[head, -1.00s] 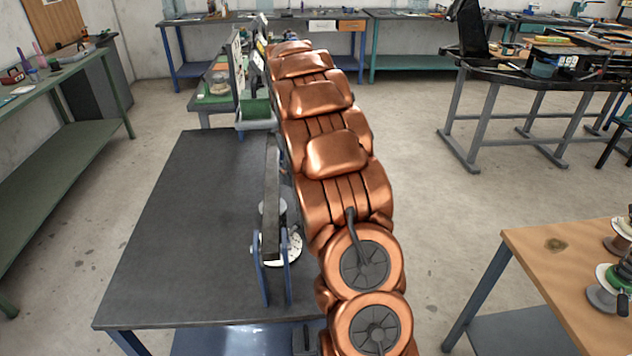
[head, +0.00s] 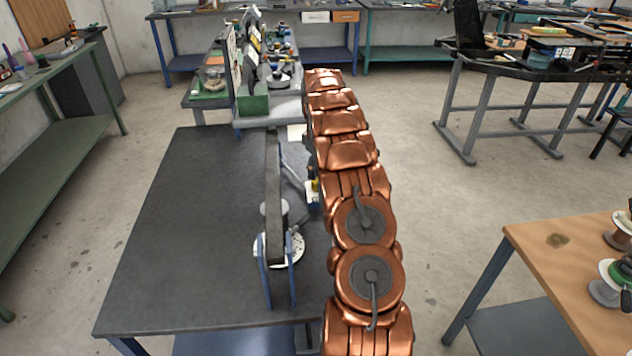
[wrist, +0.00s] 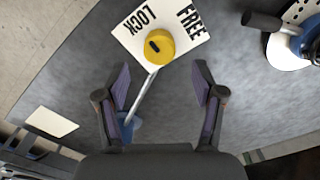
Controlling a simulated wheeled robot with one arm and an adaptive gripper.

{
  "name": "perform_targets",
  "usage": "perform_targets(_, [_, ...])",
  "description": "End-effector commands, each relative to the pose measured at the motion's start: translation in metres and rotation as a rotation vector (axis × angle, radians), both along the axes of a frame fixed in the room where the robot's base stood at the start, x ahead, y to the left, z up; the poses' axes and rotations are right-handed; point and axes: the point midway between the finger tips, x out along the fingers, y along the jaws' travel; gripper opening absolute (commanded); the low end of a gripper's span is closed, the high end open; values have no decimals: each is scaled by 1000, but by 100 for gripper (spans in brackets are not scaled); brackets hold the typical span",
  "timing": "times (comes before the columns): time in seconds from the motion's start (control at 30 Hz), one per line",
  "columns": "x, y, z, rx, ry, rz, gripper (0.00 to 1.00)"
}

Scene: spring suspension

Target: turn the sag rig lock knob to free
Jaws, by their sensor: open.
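The lock knob (wrist: 159,46) is a yellow round knob with a dark slot-like mark, in the upper middle of the wrist view. It sits on a white label plate (wrist: 181,26) printed LOCK on the left and FREE on the right. The dark mark slants and lies nearer the LOCK side. My gripper (wrist: 160,80) is open and empty, its two fingers spread below and either side of the knob, apart from it. In the head view the sag rig (head: 274,200) stands on the dark table; my arm hides most of the knob and all of my gripper.
A grey rod (wrist: 142,97) runs from near the knob down between my fingers to a blue foot. A dark handle and white perforated disc (wrist: 297,20) are at upper right. The dark tabletop (head: 190,220) is clear on the left. A blank white card (wrist: 52,122) lies at lower left.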

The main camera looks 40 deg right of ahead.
Motion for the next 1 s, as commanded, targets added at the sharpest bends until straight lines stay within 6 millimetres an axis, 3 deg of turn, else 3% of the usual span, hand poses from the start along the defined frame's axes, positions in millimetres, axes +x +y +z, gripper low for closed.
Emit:
perform_targets(0.4, [0, 1, -54, 1, 1, 1, 68])
perform_targets(0.73, [1, 3, -63, -1, -1, 2, 68])
perform_targets(1.0, [1, 2, -63, -1, -1, 2, 42])
